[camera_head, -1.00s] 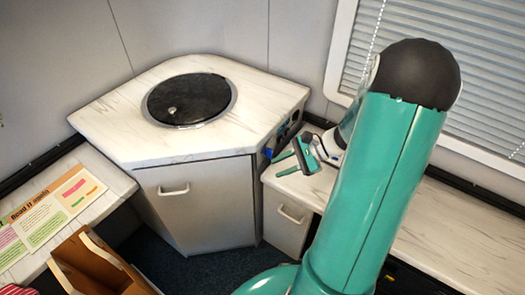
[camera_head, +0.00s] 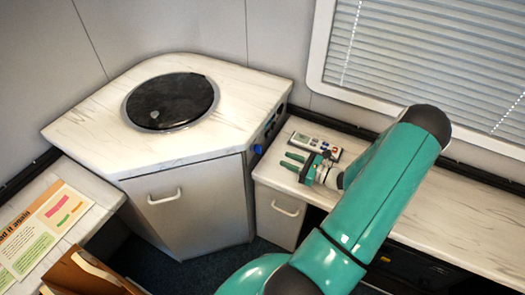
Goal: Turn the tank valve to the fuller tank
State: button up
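A small blue part (camera_head: 258,149), perhaps the valve's handle, sits low on the right side of the corner cabinet. Dark round fittings (camera_head: 270,126) show above it on the same side, too small to read. No tank or level can be made out. My gripper (camera_head: 285,160) is above the right counter, to the right of the blue part and apart from it. Its two teal fingers point left with a gap between them, and nothing shows in the gap.
The corner cabinet (camera_head: 95,140) has a round black lid (camera_head: 170,101) on top. A grey handheld device with buttons (camera_head: 312,143) lies on the right counter (camera_head: 450,225) behind my gripper. A printed sheet (camera_head: 45,230) and a wooden holder (camera_head: 85,275) are at the lower left.

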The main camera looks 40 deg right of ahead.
aim_at(258, 149)
jog(key=x, duration=1)
jog(key=shift+a, duration=0.1)
jog(key=shift+s, duration=0.1)
jog(key=shift+c, duration=0.4)
grip_shut()
